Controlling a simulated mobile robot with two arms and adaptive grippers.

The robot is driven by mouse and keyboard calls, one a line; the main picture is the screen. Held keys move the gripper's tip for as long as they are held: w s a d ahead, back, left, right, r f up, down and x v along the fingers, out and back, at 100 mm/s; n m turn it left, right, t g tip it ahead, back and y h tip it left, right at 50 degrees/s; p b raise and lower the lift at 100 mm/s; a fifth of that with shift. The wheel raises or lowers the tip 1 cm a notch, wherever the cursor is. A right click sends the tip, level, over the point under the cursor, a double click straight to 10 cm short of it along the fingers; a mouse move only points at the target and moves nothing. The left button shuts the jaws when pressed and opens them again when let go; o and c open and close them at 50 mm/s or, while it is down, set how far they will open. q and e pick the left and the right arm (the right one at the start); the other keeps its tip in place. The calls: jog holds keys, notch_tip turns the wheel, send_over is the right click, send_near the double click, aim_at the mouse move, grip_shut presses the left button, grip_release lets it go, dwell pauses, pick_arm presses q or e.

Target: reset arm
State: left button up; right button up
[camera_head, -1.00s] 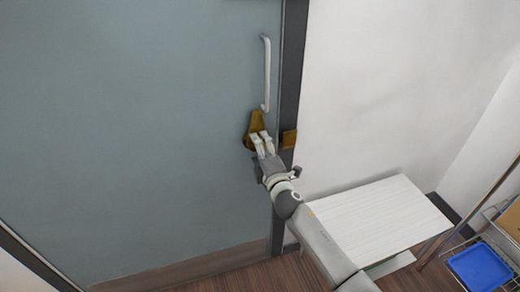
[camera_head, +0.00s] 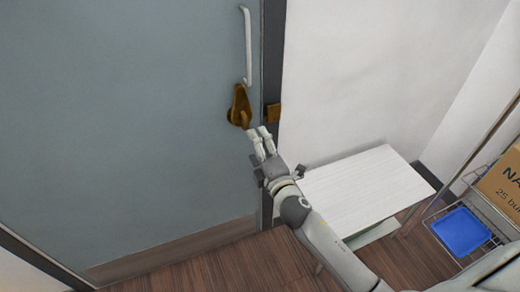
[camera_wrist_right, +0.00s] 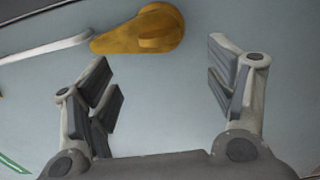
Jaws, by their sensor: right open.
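My right arm reaches up from the lower right in the head view. Its gripper (camera_head: 262,133) is just below the brass lock (camera_head: 239,107) on the grey-blue door (camera_head: 130,120), apart from it. In the right wrist view the two fingers of the right gripper (camera_wrist_right: 165,90) stand wide apart with nothing between them. The brass lock (camera_wrist_right: 142,30) shows beyond the fingertips, at the top of that view. My left gripper is in neither view.
A white handle (camera_head: 246,45) is above the lock. A brass plate (camera_head: 273,114) is on the dark door frame. A white table (camera_head: 365,188) stands right of the arm. A wire rack with a blue tray (camera_head: 460,231) and a cardboard box (camera_head: 503,180) is at far right.

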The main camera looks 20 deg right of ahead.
jog(key=shift+s, duration=0.75)
jog(key=s+d+f+m+g+p, duration=0.1)
jog(key=s+f+m+g, duration=0.3)
jog(key=f, duration=0.8)
jog(key=s+d+f+m+g, duration=0.1)
jog(key=s+f+g, duration=0.1)
jog(key=s+f, duration=0.65)
jog(key=s+d+f+m+g+p, duration=0.1)
jog(key=s+f+m+g, duration=0.15)
jog(key=f, duration=1.15)
jog(key=s+f+m+g, duration=0.2)
jog(key=s+f, duration=0.4)
jog(key=s, duration=0.5)
jog(key=s+f+m+g, duration=0.3)
jog(key=s+f, duration=0.2)
jog(key=s, duration=0.7)
jog(key=s+f+m+g, duration=0.3)
jog(key=s+f, duration=0.3)
jog(key=s, duration=0.5)
jog(key=shift+s+d+f+m+h+p, duration=0.2)
jog(key=shift+f+m+h+p, duration=0.1)
jog(key=shift+m+p, duration=0.1)
jog(key=shift+w+g, duration=0.1)
jog(key=shift+g, duration=0.15)
jog(key=shift+c, duration=0.4)
